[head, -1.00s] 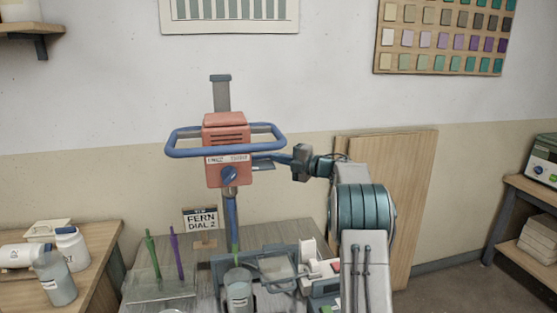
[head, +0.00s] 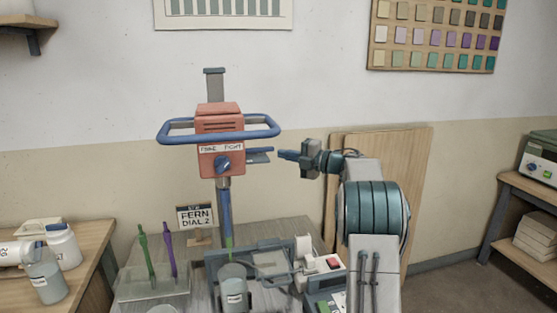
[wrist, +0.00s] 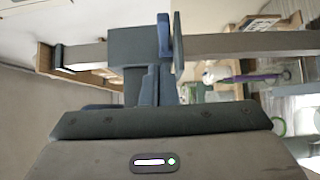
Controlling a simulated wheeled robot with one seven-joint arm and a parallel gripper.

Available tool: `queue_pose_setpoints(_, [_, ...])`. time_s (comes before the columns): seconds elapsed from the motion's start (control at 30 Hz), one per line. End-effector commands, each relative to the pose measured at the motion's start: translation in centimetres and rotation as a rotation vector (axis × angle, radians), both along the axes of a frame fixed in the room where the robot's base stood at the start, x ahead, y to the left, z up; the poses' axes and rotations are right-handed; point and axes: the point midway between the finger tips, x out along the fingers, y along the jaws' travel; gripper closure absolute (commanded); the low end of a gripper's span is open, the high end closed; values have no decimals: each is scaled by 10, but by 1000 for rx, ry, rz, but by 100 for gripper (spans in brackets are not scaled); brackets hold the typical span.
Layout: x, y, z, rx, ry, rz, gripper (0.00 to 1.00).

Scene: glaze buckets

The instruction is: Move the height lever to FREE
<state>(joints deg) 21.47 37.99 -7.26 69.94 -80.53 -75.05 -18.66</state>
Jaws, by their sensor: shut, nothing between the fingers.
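The glaze mixer has a red head (head: 220,132) on an upright grey post, with a blue ring handle around it. A blue-grey lever (head: 260,157) sticks out from the right side of the head, below the ring. A small white label on the head's front seems to read FREE and TIGHT, above a blue knob (head: 222,164). I cannot tell the lever's exact setting. My gripper (head: 281,155) is shut and empty, pointing left at the lever's end with a small gap. In the wrist view, dark gripper parts hide much of the middle.
Below stand a grey container (head: 234,287), a green and a purple stick in a rack (head: 152,283), and a FERN DIAL 2 sign (head: 196,217). A machine with a red switch (head: 334,264) is near my arm. Wooden boards (head: 415,190) lean on the wall behind.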

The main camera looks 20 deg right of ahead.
Motion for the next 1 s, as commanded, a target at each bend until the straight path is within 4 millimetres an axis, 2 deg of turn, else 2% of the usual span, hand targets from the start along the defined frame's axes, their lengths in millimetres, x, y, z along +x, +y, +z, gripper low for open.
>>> queue_pose_setpoints(0.03, [-3,-17,-4,-1,3,-8,100])
queue_pose_setpoints(0.1, [-7,-35,-4,-1,3,-13,100])
queue_pose_setpoints(0.3, [-15,-63,-2,-1,3,-12,100])
queue_pose_setpoints(0.5, [-17,-69,-2,1,5,-8,100])
queue_pose_setpoints(1.0, [-17,-69,-3,1,6,-8,100])
